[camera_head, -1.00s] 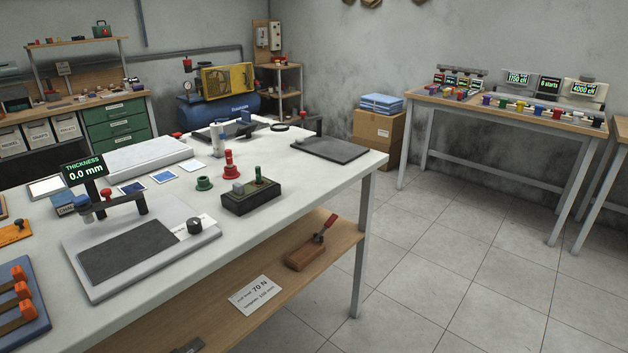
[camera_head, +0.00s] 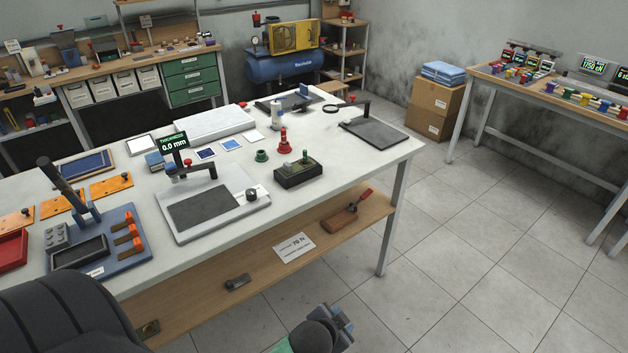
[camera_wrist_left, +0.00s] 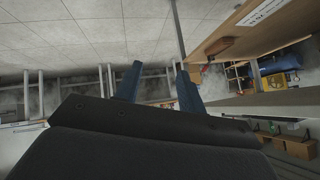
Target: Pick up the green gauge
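A small green ring-shaped gauge (camera_head: 262,156) stands on the white-topped table, left of a red stepped gauge (camera_head: 283,142). A dark block (camera_head: 298,173) in front of them carries a slim green-topped piece (camera_head: 305,157); I cannot tell which green piece is the named gauge. My left gripper shows in the left wrist view (camera_wrist_left: 158,82) with its two blue fingers apart and nothing between them. A gripper that appears to be the same one is at the bottom of the head view (camera_head: 341,318), over the floor in front of the table. My right gripper is not seen.
A thickness gauge on a grey plate (camera_head: 211,204) stands left of the block. A dark plate with a post (camera_head: 375,132) is at the table's right end. A lower wooden shelf (camera_head: 225,268) holds a red-handled tool (camera_head: 347,215). Floor is free on the right.

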